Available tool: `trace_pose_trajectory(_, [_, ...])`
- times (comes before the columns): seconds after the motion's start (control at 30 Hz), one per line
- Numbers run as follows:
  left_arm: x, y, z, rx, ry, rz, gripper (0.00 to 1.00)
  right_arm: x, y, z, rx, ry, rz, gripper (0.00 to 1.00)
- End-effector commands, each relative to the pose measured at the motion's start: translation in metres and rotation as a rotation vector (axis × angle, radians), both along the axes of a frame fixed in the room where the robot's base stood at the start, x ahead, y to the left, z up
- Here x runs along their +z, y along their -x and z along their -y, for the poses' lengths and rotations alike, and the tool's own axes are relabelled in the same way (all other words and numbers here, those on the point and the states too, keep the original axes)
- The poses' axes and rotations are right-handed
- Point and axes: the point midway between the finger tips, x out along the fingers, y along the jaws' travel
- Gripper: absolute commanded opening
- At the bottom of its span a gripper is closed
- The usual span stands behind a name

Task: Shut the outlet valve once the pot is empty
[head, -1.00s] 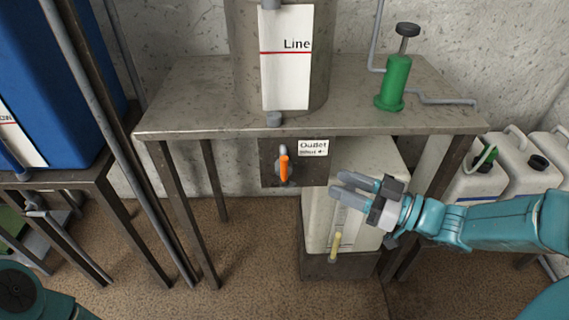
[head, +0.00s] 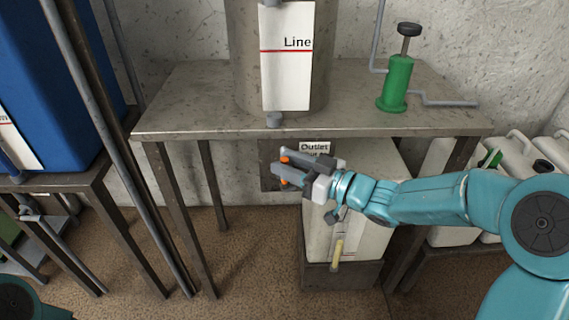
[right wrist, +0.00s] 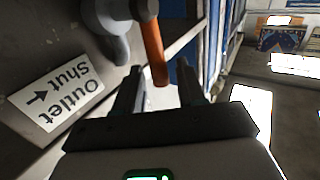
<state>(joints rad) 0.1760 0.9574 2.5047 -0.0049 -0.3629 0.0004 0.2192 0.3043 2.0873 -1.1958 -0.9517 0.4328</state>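The outlet valve's orange lever (head: 284,182) is under the steel table's front edge, partly covered by my right gripper (head: 277,172). In the right wrist view the lever (right wrist: 155,50) reaches between the two spread fingers (right wrist: 160,92), with gaps on both sides. The gripper is open. A label (right wrist: 58,92) beside the valve reads "Outlet Shut" with an arrow. The grey pot (head: 243,60) stands on the table, with a white "Line" card (head: 287,75) in front. The inside of the pot is hidden. My left gripper is out of view.
The steel table (head: 190,100) bears a green pump (head: 397,85) at the right. A pale container (head: 350,235) stands below the valve. White canisters (head: 520,165) are at the right, a blue tank (head: 60,80) at the left.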

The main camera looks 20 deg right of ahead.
Motion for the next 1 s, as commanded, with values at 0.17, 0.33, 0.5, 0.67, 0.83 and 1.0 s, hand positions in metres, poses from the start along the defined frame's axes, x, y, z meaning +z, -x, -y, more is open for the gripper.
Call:
trace_pose_trajectory(0.17, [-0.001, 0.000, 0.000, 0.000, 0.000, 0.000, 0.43, 0.000, -0.009, -0.008, 0.000, -0.001, -0.001, 0.39])
trace_pose_trajectory(0.33, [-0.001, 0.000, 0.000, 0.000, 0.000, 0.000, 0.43, 0.000, -0.010, -0.009, -0.001, 0.000, 0.000, 0.39])
trace_pose_trajectory(0.5, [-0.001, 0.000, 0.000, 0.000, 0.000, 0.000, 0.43, 0.000, -0.010, -0.008, 0.000, 0.000, 0.000, 0.13])
trace_pose_trajectory(0.67, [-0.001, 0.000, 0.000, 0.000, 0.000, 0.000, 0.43, 0.000, -0.010, -0.008, 0.000, -0.001, -0.001, 0.00])
trace_pose_trajectory(0.83, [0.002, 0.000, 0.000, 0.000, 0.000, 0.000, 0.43, 0.001, -0.010, -0.009, 0.001, 0.010, -0.004, 0.00])
trace_pose_trajectory(1.0, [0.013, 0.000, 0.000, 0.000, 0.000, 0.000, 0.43, 0.004, -0.011, -0.014, 0.002, 0.059, -0.018, 0.00])
